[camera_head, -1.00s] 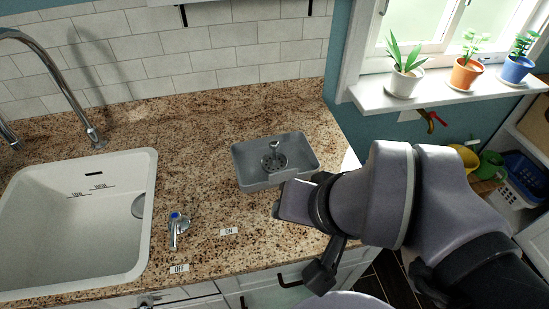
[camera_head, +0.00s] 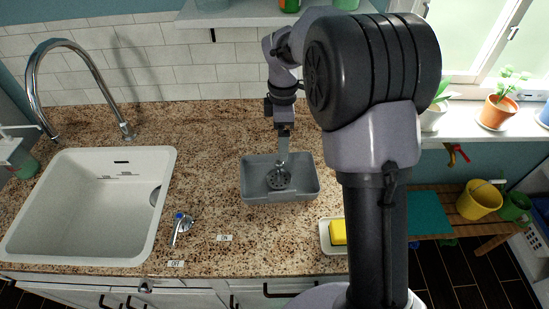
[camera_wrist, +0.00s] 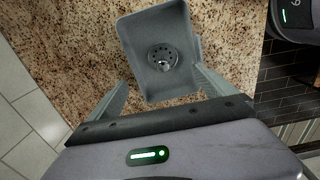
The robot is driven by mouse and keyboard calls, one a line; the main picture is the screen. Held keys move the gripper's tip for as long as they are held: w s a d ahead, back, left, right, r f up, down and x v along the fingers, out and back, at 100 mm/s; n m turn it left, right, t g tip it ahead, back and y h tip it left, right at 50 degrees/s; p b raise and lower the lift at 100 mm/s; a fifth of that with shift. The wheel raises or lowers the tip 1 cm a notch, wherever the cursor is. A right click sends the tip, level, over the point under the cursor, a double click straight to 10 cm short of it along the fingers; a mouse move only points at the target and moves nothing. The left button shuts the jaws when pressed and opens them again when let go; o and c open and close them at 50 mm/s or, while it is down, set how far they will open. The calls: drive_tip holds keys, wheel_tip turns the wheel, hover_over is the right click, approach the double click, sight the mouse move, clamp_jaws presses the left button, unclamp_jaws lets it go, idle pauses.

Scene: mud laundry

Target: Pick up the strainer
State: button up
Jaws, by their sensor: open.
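The strainer (camera_head: 279,178), a small round metal piece with holes and an upright stem, sits inside a grey rectangular tub (camera_head: 246,186) on the granite counter. In the wrist view the strainer (camera_wrist: 163,57) shows from above on the floor of the tub (camera_wrist: 133,30). My gripper (camera_head: 283,146) points down over the back of the tub. In the wrist view my gripper (camera_wrist: 160,76) has its two fingers spread wide and nothing between them, with the strainer just beyond, roughly centred. The exact height of the fingertips above the tub cannot be told.
A white sink (camera_head: 85,205) with a tall faucet (camera_head: 80,62) is on the left. A white dish with a yellow sponge (camera_head: 338,232) lies right of the tub. A shelf (camera_head: 240,17) hangs above.

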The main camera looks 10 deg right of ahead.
drive_tip(key=b, duration=0.3)
hover_over(279, 178)
drive_tip(key=f, duration=0.6)
drive_tip(key=w+f, duration=0.1)
drive_tip(key=f, duration=0.2)
drive_tip(key=shift+d+f, duration=0.25)
drive_tip(key=shift+f, duration=0.1)
drive_tip(key=f+b, duration=0.1)
drive_tip(key=f, duration=0.1)
drive_tip(key=f+b, duration=0.1)
drive_tip(key=f, duration=0.1)
drive_tip(key=f+b, duration=0.1)
drive_tip(key=f, duration=0.1)
drive_tip(key=shift+s+a, duration=0.25)
drive_tip(key=shift+r, duration=0.15)
